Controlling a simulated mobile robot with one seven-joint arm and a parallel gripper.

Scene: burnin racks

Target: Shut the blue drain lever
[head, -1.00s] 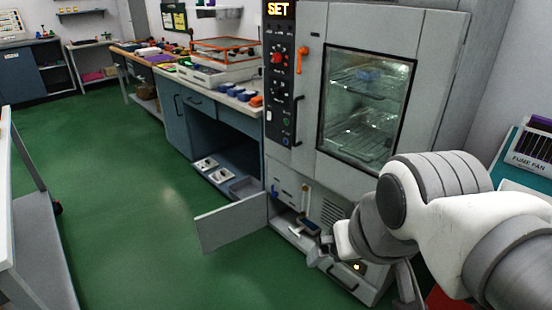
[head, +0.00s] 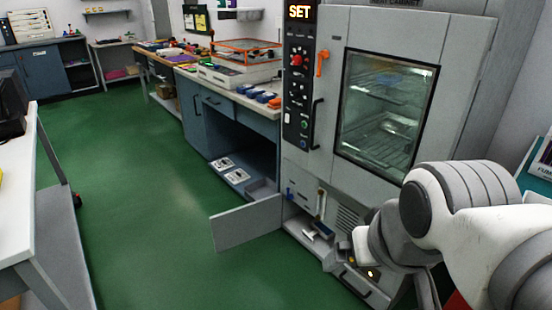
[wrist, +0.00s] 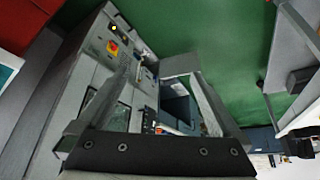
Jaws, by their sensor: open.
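A small blue lever (head: 289,193) shows on the lower front of the grey cabinet (head: 337,185), left of a pale upright handle or pipe (head: 320,203). It is too small to tell its exact setting. Below it, a low hinged flap (head: 245,226) stands open to the left. My arm reaches in from the right and its end is low in front of the cabinet, right of the blue lever and apart from it. In the wrist view my gripper (wrist: 162,65) is open, with nothing between its fingers. I cannot make out the blue lever there.
An orange lever (head: 321,63) and a red knob (head: 296,60) are higher on the cabinet. A white table (head: 18,190) stands at left. The green floor (head: 150,200) between is clear.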

